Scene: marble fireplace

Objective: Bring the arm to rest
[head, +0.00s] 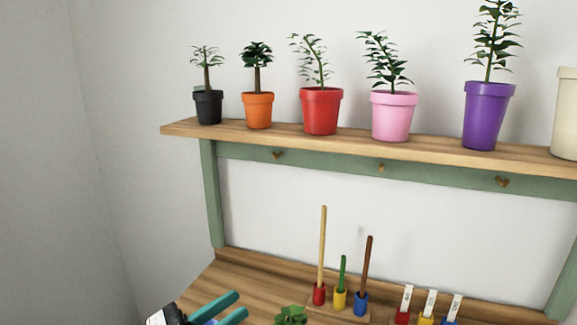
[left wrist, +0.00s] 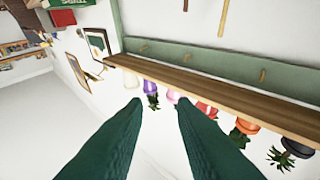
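My left gripper (head: 240,304) shows at the bottom edge of the head view, low over the wooden surface, with its teal fingers apart. In the left wrist view the two fingers of the left gripper (left wrist: 158,105) are spread, with only the distant shelf and pots seen between them. It holds nothing. My right gripper is in neither view.
A wooden shelf (head: 340,142) carries several potted plants, among them a red pot (head: 321,112) and a purple pot (head: 487,115). Below, a leafy plant (head: 291,315) and a rack with coloured cups and sticks (head: 340,300) stand right of my left gripper. White-tagged pieces (head: 428,305) stand further right.

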